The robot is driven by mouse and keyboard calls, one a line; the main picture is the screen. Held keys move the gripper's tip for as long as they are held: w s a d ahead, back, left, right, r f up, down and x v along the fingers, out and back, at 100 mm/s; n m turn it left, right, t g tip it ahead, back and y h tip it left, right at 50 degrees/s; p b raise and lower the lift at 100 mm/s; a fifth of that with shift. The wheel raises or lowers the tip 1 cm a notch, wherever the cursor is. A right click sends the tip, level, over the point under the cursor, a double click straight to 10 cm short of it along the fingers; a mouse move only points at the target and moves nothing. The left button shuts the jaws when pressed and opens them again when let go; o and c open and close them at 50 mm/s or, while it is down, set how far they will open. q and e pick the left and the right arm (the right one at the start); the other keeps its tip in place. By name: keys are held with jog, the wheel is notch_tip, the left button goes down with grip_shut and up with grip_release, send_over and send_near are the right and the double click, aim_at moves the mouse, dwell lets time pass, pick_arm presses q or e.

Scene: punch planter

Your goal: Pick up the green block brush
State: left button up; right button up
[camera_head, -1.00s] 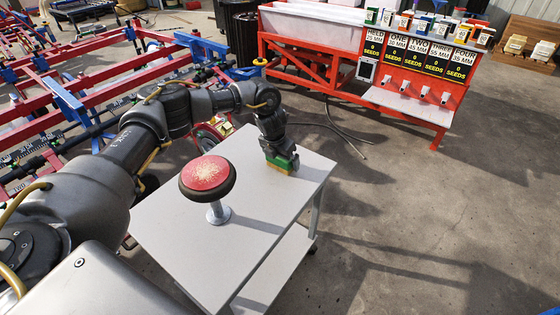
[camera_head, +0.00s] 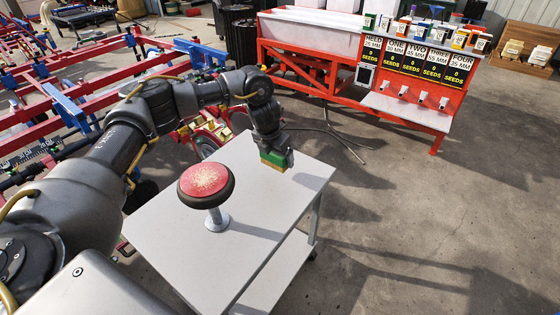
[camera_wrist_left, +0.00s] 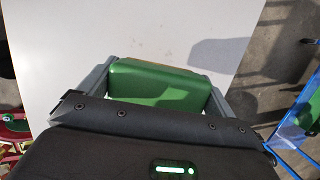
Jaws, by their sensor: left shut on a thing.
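The green block brush (camera_head: 277,160) has a green top and a tan underside. It hangs above the far end of the grey table, apart from the top. My left gripper (camera_head: 272,151) points down and is shut on the brush. In the left wrist view the green brush (camera_wrist_left: 160,85) sits between the two fingers of my left gripper (camera_wrist_left: 158,92), one finger at each end. The brush's lower side is hidden in that view. My right gripper is not in view.
A red-topped round button on a metal post (camera_head: 206,182) stands on the grey table (camera_head: 262,220), left of the brush. Red metal frames (camera_head: 90,75) lie behind my arm. A red seed station (camera_head: 420,85) stands at the back right. The floor at right is clear.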

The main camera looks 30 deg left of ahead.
pick_arm(q)
jog(key=s+a+r+p, duration=0.1)
jog(key=s+a+r, duration=0.4)
jog(key=s+r, duration=0.3)
jog(key=shift+s, duration=1.65)
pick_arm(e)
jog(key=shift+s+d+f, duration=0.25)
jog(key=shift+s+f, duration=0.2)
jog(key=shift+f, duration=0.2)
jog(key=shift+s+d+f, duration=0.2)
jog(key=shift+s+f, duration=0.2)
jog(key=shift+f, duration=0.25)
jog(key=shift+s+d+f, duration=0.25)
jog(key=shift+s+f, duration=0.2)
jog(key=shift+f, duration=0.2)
pick_arm(q)
jog(key=shift+d, duration=0.1)
